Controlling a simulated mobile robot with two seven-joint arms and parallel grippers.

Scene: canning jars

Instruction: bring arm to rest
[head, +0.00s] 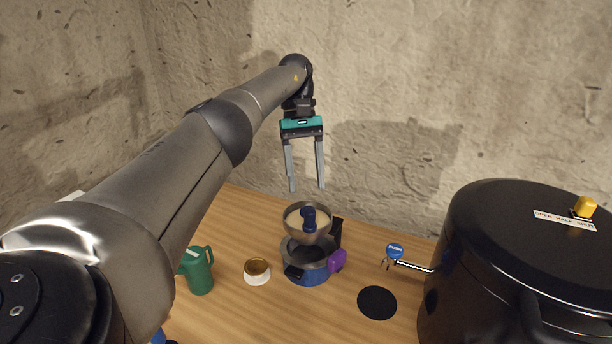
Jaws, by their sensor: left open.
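My left gripper (307,187) is raised above the wooden table, in front of the bare wall. Its two grey fingers point down, stand apart, and hold nothing. In the picture it is just above a blue food mill (307,252) with a metal bowl on top, and no contact shows. My left arm comes in from the left, stretched out across the view. My right gripper is not in view.
A large black canner (480,255) fills the right side. A green jug (199,271), a small white-and-gold cup (257,271), a purple item (337,260), a blue-capped tool (395,251) and a black disc (377,302) are on the table (230,312). The wall (420,80) is close behind.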

